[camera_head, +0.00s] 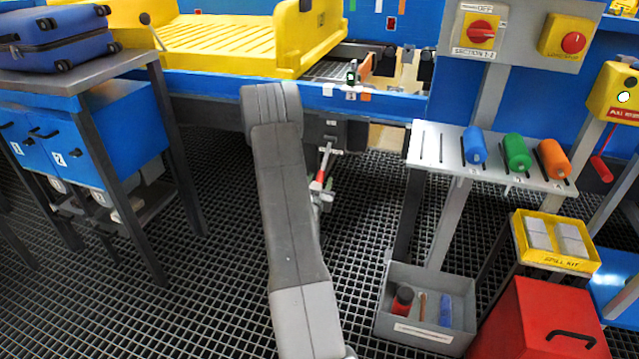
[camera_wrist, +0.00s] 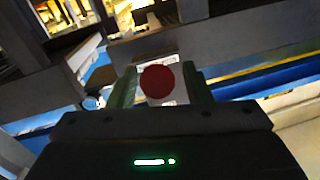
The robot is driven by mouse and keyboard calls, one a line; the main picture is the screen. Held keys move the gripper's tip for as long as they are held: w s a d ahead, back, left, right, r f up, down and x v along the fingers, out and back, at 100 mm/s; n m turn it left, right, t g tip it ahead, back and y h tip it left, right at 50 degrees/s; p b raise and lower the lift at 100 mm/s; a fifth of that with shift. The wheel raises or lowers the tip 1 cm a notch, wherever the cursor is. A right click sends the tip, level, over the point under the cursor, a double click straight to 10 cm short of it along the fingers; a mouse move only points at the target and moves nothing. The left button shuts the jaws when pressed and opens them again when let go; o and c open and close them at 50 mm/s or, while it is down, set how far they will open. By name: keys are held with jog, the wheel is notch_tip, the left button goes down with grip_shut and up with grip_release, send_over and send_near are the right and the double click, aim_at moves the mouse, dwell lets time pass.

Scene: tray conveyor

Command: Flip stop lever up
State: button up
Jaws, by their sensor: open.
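The stop lever appears to be the part with a red grip (camera_head: 320,177) hanging below the conveyor frame, just right of my arm in the head view. In the wrist view a round red end (camera_wrist: 157,80) shows between the two greenish fingers of my gripper (camera_wrist: 162,88), with a pale plate behind it. The fingers are apart, one on each side of the red end. I cannot tell whether they touch it. In the head view my arm hides most of my gripper.
A yellow tray (camera_head: 215,45) sits on the blue conveyor frame (camera_head: 210,84) above. A shelf (camera_head: 436,155) with blue, green and orange cylinders stands at right. A grey bin (camera_head: 424,325) and a red box (camera_head: 535,325) are on the grated floor.

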jog(key=shift+w, duration=0.2)
grip_shut()
jog(key=shift+r, duration=0.15)
